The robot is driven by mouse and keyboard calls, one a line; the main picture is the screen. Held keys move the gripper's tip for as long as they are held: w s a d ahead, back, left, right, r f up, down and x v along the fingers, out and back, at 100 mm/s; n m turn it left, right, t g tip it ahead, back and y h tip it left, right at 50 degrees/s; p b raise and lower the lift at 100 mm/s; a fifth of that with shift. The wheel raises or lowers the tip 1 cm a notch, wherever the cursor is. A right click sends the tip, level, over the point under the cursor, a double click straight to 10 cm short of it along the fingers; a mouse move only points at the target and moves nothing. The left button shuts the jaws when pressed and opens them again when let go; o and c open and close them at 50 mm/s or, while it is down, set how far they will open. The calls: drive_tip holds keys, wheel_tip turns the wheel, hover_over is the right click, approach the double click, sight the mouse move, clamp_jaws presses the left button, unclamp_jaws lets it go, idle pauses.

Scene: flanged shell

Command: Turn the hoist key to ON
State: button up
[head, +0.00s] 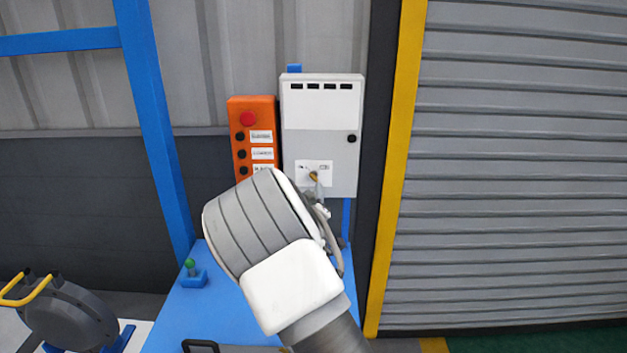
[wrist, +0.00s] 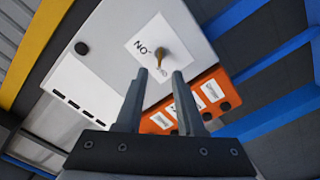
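The hoist key (head: 313,175) is a small brass piece on a white label plate low on the front of a light grey control box (head: 322,115). In the wrist view the key (wrist: 159,54) stands out from the plate, just beyond my fingertips. Lettering shows beside it, but I cannot tell which mark it points to. My gripper (wrist: 161,73) is open, with a clear gap between its two dark fingers. The key lines up with that gap and I see no contact. In the head view my wrist hides most of the gripper (head: 318,187).
An orange button box (head: 240,140) with a red button stands close left of the control box. A yellow post (head: 397,165) and a roller shutter (head: 520,180) stand at right.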

sight(314, 179)
drive_tip(key=shift+w+p, duration=0.55)
drive_tip(key=shift+w, duration=3)
clamp_jaws()
